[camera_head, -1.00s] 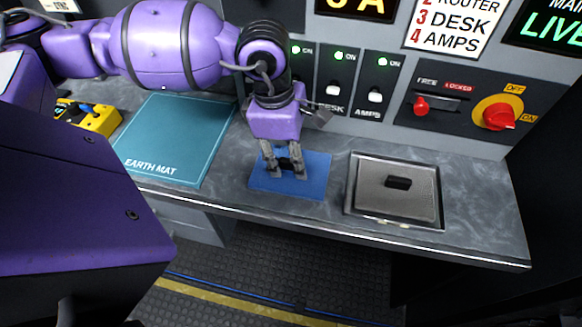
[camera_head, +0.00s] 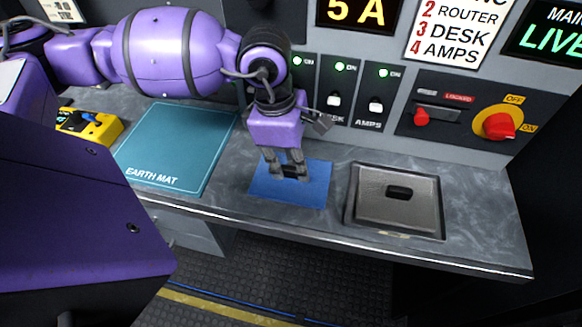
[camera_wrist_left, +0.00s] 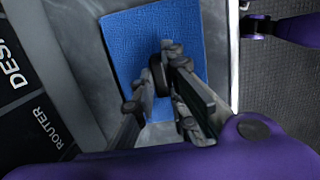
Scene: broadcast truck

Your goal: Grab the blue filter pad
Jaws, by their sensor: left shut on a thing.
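The blue filter pad (camera_head: 263,187) is a flat blue rectangle on the grey counter, between the teal earth mat and a metal lid. A small black grip (camera_head: 291,172) stands up from its middle. My left gripper (camera_head: 288,174) points down over the pad, its fingers shut on the black grip. In the left wrist view the textured pad (camera_wrist_left: 130,45) lies beyond the fingers (camera_wrist_left: 165,85), which partly hide the black grip. The pad looks flat on the counter; I cannot tell any gap beneath it. My right gripper is not in view.
The teal earth mat (camera_head: 180,140) lies to the left, with a yellow device (camera_head: 88,124) beyond it. The metal lid with a black handle (camera_head: 385,214) sits in a recess to the right. Behind stands a switch panel with a red-and-yellow rotary switch (camera_head: 498,124). The counter's front edge is close.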

